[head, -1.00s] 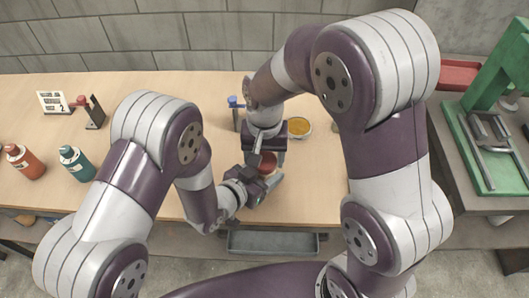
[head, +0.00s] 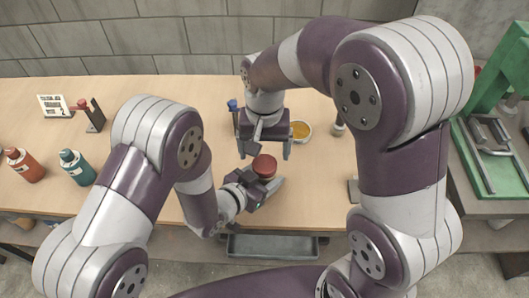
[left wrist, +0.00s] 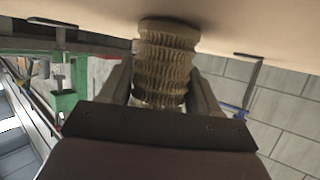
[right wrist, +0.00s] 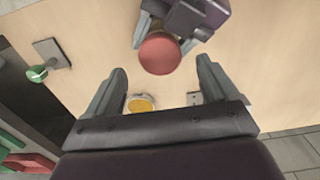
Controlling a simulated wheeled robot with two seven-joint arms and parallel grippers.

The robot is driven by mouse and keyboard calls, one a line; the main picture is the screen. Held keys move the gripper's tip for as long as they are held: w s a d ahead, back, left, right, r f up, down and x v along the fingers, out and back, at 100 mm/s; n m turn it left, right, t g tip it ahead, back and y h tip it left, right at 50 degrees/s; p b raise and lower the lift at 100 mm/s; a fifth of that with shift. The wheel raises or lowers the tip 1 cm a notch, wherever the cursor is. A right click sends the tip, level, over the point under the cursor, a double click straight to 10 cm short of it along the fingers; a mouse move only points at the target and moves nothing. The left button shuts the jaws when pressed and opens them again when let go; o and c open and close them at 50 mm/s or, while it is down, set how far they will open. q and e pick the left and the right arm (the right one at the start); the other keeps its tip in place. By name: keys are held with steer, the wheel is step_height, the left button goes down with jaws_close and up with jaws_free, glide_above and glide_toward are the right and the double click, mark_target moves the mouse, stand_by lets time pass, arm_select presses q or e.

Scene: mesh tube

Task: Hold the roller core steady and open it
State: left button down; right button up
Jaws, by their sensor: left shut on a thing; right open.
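The roller core (left wrist: 168,62) is a beige, ribbed tube, seen between the fingers of my left gripper (head: 264,180) in the left wrist view. My left gripper is shut on it above the table's near part. A round red cap (head: 264,165) tops the core in the head view and shows as a red disc in the right wrist view (right wrist: 160,54). The core's body is mostly hidden from above by the cap and left gripper. My right gripper (head: 265,153) is open and empty, just beyond the cap and apart from it.
Red (head: 24,164) and teal (head: 76,166) bottles stand at left. A grey tray (head: 272,245) sits at the front edge. A green press frame (head: 490,150) stands right.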

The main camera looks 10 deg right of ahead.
arm_select(q)
steer(key=shift+c, duration=0.8)
jaws_free()
